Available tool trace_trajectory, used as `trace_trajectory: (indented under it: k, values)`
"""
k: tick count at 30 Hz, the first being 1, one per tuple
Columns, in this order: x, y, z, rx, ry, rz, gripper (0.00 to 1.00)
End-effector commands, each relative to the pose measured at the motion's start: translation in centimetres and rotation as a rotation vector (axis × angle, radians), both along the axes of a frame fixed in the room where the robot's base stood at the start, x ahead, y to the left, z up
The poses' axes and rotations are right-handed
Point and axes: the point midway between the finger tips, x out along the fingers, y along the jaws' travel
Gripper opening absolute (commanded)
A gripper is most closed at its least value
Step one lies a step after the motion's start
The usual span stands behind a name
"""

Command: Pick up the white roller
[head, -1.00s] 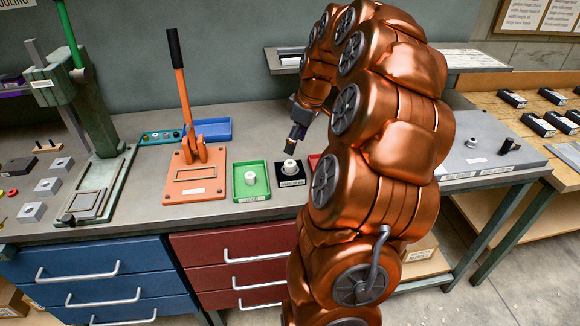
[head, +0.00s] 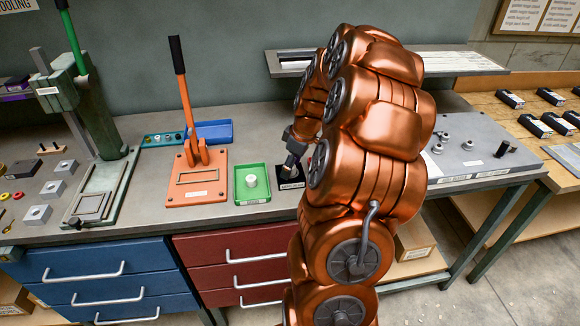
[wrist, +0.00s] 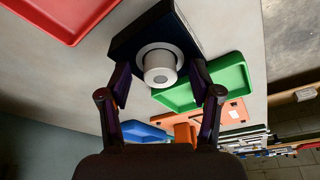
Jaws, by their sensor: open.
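A white roller (wrist: 160,68) with a wider pale ring at its base stands on a black block (wrist: 124,45) in the wrist view. My gripper (wrist: 160,78) is open, with one finger on each side of the roller; I cannot tell whether either touches it. In the head view my gripper (head: 290,171) is over the black block (head: 291,196) and hides that roller. A similar white piece (head: 251,181) stands in the green tray (head: 240,199) just left of the block.
An orange lever press (head: 190,190) stands left of the green tray, with a blue tray (head: 218,131) behind it. A red tray (wrist: 62,30) lies beside the black block in the wrist view. A grey plate (head: 465,165) with small metal parts is at the right.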

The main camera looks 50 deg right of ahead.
Motion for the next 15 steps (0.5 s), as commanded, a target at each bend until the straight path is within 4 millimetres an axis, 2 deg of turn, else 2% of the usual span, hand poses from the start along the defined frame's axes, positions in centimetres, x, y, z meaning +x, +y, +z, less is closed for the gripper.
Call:
trace_trajectory:
  k: [6, 15]
  values:
    - [0.04, -0.01, -0.13, -0.001, -0.001, 0.0, 0.64]
    - [0.04, -0.01, -0.1, -0.001, -0.001, 0.0, 0.34]
